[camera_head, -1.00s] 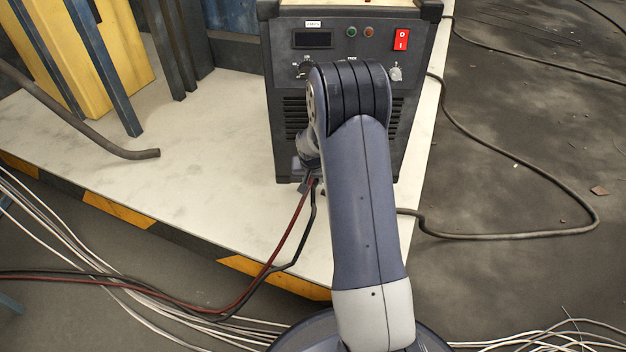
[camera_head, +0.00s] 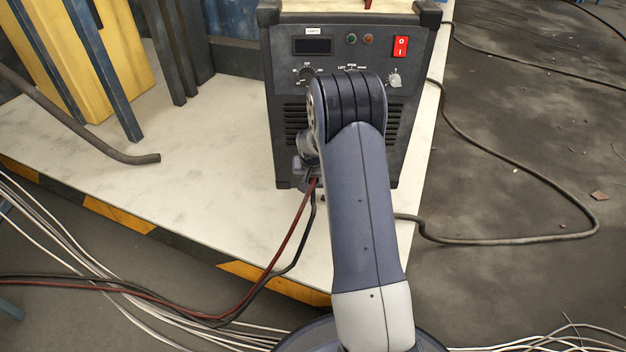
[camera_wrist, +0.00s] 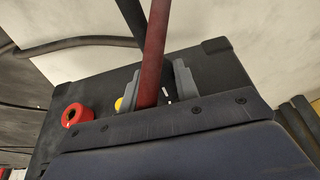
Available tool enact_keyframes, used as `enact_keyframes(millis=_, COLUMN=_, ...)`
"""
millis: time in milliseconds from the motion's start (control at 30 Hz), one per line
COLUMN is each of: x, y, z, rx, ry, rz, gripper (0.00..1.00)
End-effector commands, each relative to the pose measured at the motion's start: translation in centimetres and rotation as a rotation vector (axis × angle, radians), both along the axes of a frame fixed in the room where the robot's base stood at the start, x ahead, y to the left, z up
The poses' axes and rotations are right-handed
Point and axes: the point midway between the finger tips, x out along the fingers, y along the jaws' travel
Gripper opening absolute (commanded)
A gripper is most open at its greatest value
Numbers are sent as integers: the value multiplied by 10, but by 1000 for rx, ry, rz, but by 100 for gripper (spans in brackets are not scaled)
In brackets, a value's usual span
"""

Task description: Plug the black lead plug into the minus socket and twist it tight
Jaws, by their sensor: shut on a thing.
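My gripper (camera_wrist: 156,88) shows in the wrist view as two grey fingers close to the dark front of the welding machine (camera_head: 285,60). It is shut on what appears to be the black lead plug; the plug itself is mostly hidden. The black lead (camera_wrist: 132,18) runs in behind the red lead (camera_wrist: 154,40), which crosses in front of the fingers. A red ring socket (camera_wrist: 75,115) with a dark opening sits left of the fingers. A yellow spot (camera_wrist: 118,104) shows beside the left finger. The minus socket cannot be made out. In the head view my arm hides most of the gripper.
The machine stands on a pale platform (camera_head: 200,190) with a striped edge. The red lead (camera_head: 300,225) and black lead (camera_head: 290,262) hang over that edge. A grey cable (camera_head: 520,242) loops on the floor at right. Blue legs (camera_head: 105,70) stand at left.

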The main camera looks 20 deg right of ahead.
Motion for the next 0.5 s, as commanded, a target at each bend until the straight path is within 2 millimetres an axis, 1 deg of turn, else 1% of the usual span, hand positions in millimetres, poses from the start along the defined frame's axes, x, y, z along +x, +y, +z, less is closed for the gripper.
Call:
enact_keyframes(millis=167, x=1, y=-1, z=1, rx=8, ry=-3, rz=0, gripper=4)
enact_keyframes(millis=433, x=0, y=-3, z=0, rx=111, ry=-45, rz=-4, gripper=4)
enact_keyframes(millis=500, x=0, y=-2, z=-5, rx=127, ry=-52, rz=-2, gripper=4)
